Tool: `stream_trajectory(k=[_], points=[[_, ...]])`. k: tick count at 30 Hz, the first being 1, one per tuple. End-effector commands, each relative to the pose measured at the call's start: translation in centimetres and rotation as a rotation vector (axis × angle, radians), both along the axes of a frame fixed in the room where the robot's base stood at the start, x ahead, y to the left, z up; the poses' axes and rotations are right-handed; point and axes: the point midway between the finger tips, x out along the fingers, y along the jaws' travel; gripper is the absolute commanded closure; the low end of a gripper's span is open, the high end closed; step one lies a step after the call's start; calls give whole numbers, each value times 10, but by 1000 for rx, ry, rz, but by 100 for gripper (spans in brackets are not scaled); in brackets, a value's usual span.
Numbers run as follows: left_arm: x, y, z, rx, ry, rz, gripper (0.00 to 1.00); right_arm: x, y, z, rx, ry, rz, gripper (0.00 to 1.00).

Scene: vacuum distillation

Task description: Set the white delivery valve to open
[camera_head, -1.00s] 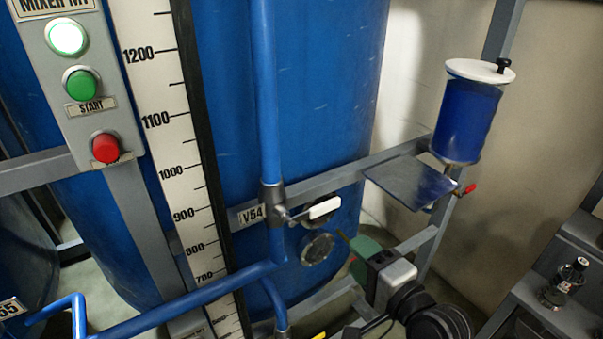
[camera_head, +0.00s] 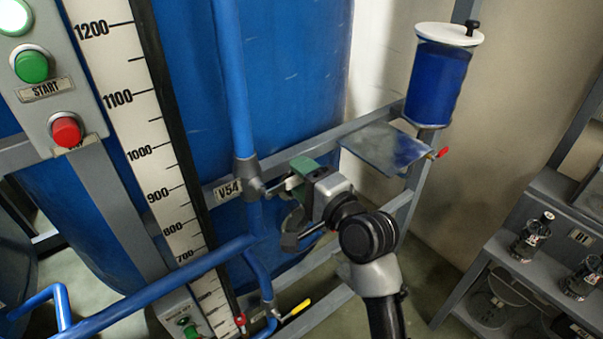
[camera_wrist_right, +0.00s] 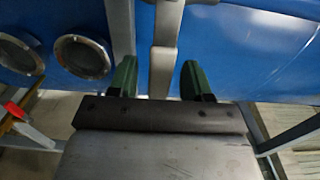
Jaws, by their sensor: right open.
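The white delivery valve (camera_head: 254,187) sits on the vertical blue pipe beside the V54 label. Its handle points right, towards my right gripper (camera_head: 295,190), and is mostly hidden behind it in the head view. My right gripper is open, with its green fingers close around the handle. In the right wrist view, a pale upright bar, seemingly the handle (camera_wrist_right: 164,55), stands between the two spread fingers of my right gripper (camera_wrist_right: 158,80). I cannot tell whether either finger touches it. My left gripper is not in view.
A large blue tank (camera_head: 290,90) stands behind the valve. A grey rail, a small metal shelf (camera_head: 385,148) and a blue canister (camera_head: 437,82) are to the right. A scale board (camera_head: 120,100) and button panel (camera_head: 55,80) are left. A yellow-handled valve (camera_head: 297,309) is below.

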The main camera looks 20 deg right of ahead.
Motion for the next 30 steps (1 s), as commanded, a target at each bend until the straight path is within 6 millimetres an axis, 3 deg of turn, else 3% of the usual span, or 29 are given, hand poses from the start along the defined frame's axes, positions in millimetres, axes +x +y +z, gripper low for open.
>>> stream_trajectory(k=[9, 19, 30], points=[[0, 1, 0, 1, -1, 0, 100, 3, 1, -1, 0, 0, 0, 51], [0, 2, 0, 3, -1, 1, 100, 3, 1, -1, 0, 1, 0, 100], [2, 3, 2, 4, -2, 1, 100, 11, 1, 2, -22, -8, 0, 100]])
